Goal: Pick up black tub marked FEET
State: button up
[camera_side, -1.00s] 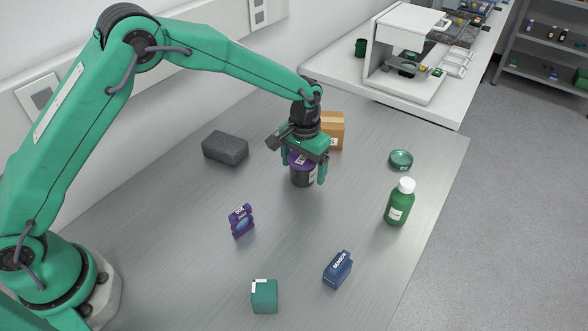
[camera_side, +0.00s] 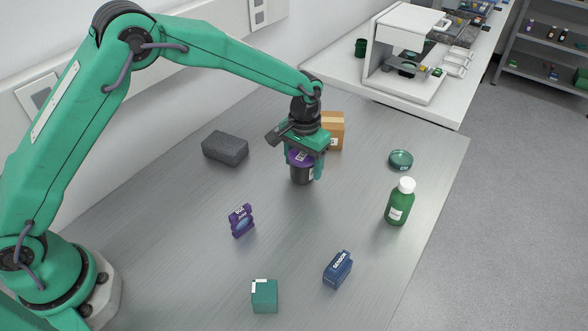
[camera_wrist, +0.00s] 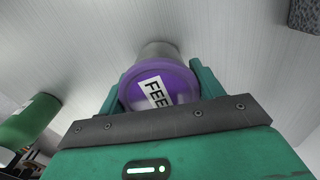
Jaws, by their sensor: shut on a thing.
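The black tub (camera_side: 302,174) with a purple lid stands at the middle of the grey table in the side view. In the wrist view its purple lid (camera_wrist: 180,75) carries a white label reading "FEE", the rest of it cut off. My gripper (camera_side: 304,163) comes down over the tub from above and is shut on it, one green finger on each side of the lid. Whether the tub's base touches the table is hard to tell.
A cardboard box (camera_side: 333,130) stands close behind my gripper. A dark grey block (camera_side: 225,148), purple item (camera_side: 241,221), teal box (camera_side: 264,296), blue box (camera_side: 338,269), green bottle (camera_side: 398,203) and green dish (camera_side: 401,159) stand around with bare table between.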

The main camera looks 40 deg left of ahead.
aim_at(304, 155)
jog(key=r, duration=0.3)
jog(key=shift+s+d+r, duration=0.2)
jog(key=shift+d+r, duration=0.05)
jog(key=shift+r, duration=0.05)
jog(key=s+d+r, duration=0.6)
jog(key=s+d, duration=0.1)
jog(key=s, duration=0.1)
jog(key=shift+s+r, duration=0.2)
jog(key=shift+w, duration=0.15)
